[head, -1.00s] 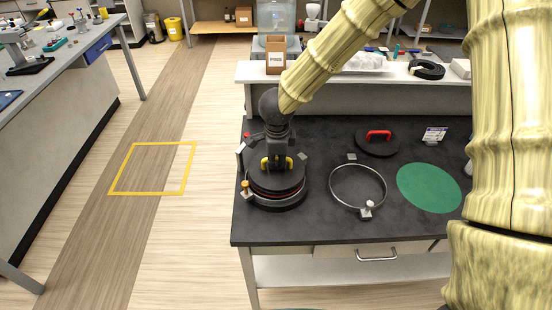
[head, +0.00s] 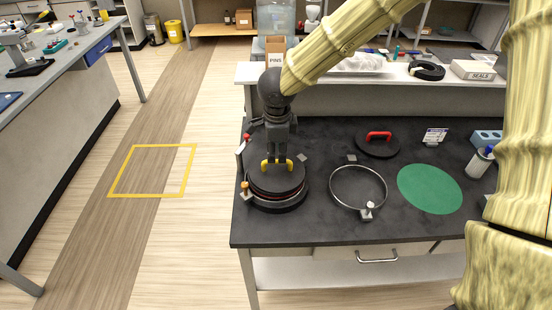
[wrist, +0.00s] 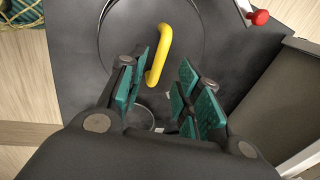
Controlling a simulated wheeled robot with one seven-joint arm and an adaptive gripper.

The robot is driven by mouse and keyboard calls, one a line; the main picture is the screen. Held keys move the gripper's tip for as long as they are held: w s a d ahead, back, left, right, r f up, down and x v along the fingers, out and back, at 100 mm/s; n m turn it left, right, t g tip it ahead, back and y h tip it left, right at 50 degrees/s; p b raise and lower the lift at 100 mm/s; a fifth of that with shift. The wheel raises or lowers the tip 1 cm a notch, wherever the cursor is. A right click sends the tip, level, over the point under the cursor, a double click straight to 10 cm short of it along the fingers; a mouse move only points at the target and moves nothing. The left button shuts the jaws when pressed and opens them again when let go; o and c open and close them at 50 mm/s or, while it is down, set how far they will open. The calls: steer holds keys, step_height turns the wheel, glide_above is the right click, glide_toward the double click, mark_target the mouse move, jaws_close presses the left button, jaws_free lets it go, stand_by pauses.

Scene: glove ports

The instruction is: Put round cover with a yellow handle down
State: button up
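The round black cover (head: 283,182) with a yellow handle (head: 276,164) lies flat on a thick black round port (head: 288,205) at the left of the bench. A thin red line shows between them. In the wrist view, the cover (wrist: 122,35) and its yellow handle (wrist: 160,55) show beyond the fingers. My gripper (head: 276,157) is just above the handle in the head view. In the wrist view, my gripper (wrist: 160,82) is open, its green pads apart, with nothing held between them.
Clamps with an orange knob (head: 245,186) and a red knob (head: 247,137) stand around the port. To the right are an empty metal ring (head: 332,199), a black cover with a red handle (head: 377,147) and a green disc (head: 430,188). The bench front is clear.

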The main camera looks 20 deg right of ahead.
step_height(320, 180, up, 6)
steer(key=s, duration=0.1)
steer(key=shift+a+b, duration=0.15)
steer(key=shift+b, duration=0.2)
steer(key=shift+s+r, duration=0.1)
steer(key=shift+r, duration=0.05)
